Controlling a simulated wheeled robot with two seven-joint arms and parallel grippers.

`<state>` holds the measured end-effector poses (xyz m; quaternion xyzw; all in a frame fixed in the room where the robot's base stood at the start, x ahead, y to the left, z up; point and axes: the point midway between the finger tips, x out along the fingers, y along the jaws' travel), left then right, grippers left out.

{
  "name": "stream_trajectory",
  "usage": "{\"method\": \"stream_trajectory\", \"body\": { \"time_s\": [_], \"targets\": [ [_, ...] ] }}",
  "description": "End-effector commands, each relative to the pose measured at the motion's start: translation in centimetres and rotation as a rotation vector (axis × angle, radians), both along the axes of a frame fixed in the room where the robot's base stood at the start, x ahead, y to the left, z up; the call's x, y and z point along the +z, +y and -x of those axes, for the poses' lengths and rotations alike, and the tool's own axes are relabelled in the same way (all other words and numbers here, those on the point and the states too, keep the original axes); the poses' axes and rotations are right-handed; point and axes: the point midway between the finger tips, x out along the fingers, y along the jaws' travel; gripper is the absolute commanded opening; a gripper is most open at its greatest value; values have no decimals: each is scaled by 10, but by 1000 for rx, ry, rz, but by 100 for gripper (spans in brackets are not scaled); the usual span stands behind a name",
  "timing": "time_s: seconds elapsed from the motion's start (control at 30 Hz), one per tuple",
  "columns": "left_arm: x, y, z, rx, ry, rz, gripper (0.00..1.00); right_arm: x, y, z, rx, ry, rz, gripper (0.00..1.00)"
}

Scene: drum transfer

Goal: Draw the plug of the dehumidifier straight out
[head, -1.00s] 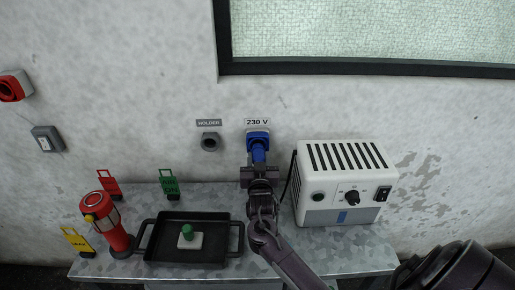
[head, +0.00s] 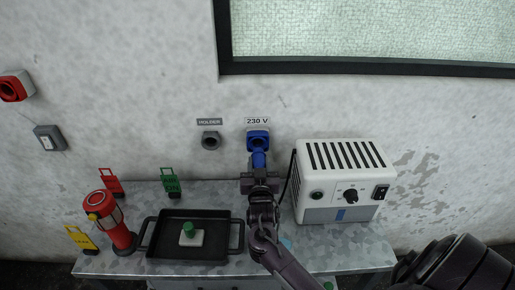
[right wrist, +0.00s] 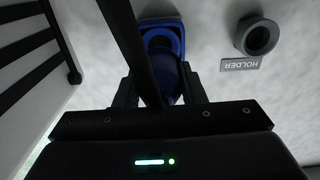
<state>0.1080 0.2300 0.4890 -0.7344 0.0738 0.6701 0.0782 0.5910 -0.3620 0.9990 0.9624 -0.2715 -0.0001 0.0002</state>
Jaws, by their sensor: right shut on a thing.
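The blue plug (head: 259,160) is in line with the blue wall socket (head: 258,138) under the 230 V sign. My right gripper (head: 260,176) is shut on the plug. The right wrist view shows the plug (right wrist: 167,83) between both fingers, in front of the socket (right wrist: 162,27). My left gripper is not in view.
The grey holder (head: 210,141) is on the wall left of the socket. On the metal bench (head: 345,236) stand a black tray (head: 165,253) with a green-knobbed piece, a red lamp (head: 115,225) and red, green and yellow tags. Bare bench lies front right.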

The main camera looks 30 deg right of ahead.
Motion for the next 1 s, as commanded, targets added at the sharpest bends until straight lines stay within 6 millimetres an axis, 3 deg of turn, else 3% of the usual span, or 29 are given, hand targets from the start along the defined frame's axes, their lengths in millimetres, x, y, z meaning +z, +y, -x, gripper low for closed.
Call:
{"method": "stream_trajectory", "body": {
  "time_s": [0.57,1.0],
  "targets": [
    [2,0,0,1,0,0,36,1,-1,-2,0,-1,0,0],
    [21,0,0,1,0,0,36,2,17,27,1,0,-1,0]
  ]
}}
